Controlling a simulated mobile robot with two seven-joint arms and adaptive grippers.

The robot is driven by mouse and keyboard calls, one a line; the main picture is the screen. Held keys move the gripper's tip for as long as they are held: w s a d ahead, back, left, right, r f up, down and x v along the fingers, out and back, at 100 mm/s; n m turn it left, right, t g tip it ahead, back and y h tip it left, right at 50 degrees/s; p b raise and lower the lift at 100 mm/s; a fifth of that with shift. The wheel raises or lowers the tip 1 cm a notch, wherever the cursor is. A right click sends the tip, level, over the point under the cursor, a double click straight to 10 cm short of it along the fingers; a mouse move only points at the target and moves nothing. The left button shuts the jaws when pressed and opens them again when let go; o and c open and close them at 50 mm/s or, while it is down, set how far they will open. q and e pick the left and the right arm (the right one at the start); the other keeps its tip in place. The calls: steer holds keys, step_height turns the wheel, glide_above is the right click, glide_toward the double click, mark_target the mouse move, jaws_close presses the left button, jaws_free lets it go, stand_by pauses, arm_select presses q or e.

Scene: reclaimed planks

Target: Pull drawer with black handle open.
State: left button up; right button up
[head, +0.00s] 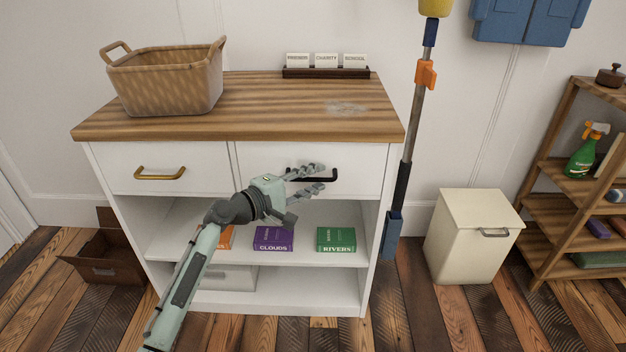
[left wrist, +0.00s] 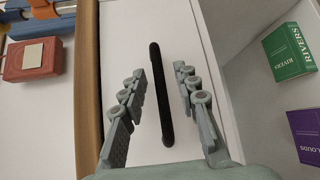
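The drawer with the black handle is the right-hand white drawer front (head: 362,160) under the wooden top, and it looks closed. Its black handle (head: 333,177) is partly hidden behind my left gripper (head: 322,178). In the left wrist view the handle (left wrist: 161,95) runs as a long dark bar between the fingers of the left gripper (left wrist: 160,70). The fingers are open, one on each side of the bar, with gaps visible on both sides. Whether the fingertips reach past the bar is hard to tell. My right gripper is not in view.
A second drawer with a brass handle (head: 160,173) is on the left. A basket (head: 165,80) and a card holder (head: 325,72) stand on top. Books, including a green one (head: 336,239), lie on the shelf below. A mop (head: 405,150) leans at the right beside a cream bin (head: 470,240).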

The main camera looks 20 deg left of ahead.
arm_select(q)
steer(key=shift+c, duration=0.2)
jaws_close()
steer(key=shift+s, duration=0.15)
